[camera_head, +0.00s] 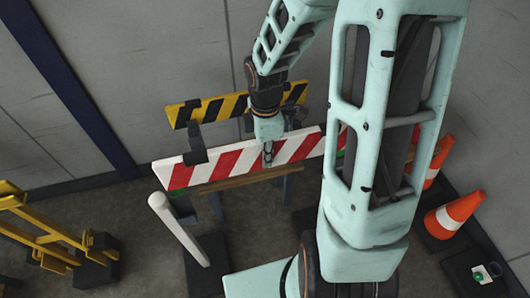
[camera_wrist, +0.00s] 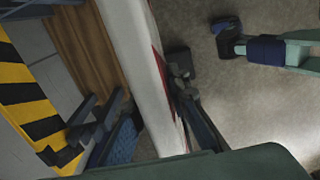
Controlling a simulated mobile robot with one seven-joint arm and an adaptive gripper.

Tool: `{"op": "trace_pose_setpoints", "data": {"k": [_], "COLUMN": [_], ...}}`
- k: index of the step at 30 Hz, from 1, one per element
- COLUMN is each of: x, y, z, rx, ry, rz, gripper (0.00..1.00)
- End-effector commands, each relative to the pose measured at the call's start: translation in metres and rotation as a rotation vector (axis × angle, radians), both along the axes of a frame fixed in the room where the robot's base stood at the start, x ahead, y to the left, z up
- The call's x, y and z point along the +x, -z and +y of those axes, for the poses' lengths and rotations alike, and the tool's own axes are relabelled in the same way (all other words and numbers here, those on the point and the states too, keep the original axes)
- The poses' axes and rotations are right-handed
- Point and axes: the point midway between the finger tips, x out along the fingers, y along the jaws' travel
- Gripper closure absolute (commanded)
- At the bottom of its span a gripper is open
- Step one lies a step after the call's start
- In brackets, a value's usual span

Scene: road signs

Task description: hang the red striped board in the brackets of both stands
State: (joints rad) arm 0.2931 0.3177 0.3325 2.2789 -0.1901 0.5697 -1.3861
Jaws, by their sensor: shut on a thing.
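The red striped board (camera_head: 215,166) is white with red slanted stripes and stands on edge, nearly level. My gripper (camera_head: 268,157) is shut on it near its middle, from above. In the wrist view the board (camera_wrist: 143,75) shows its pale top edge, with a dark finger of my gripper (camera_wrist: 182,88) against its striped face. A dark bracket (camera_head: 195,146) of the left stand is at the board's upper edge; I cannot tell whether the board sits in it. My arm hides the board's right part and the right stand's bracket.
A yellow-black board (camera_head: 228,104) is behind the red one, and a wooden plank (camera_head: 235,183) is below. A white post (camera_head: 178,228) stands in front on the left. A yellow barrier (camera_head: 45,235) is at far left, and orange cones (camera_head: 455,213) are at right.

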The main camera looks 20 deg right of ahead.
Motion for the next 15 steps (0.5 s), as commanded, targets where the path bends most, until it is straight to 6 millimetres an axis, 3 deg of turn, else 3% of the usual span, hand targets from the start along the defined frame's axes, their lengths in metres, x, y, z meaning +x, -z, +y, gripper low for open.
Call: {"op": "trace_pose_setpoints", "data": {"k": [15], "x": [0.001], "y": [0.046], "z": [0.000], "rx": [0.000], "ry": [0.000], "rz": [-0.002], "gripper": [1.00]}}
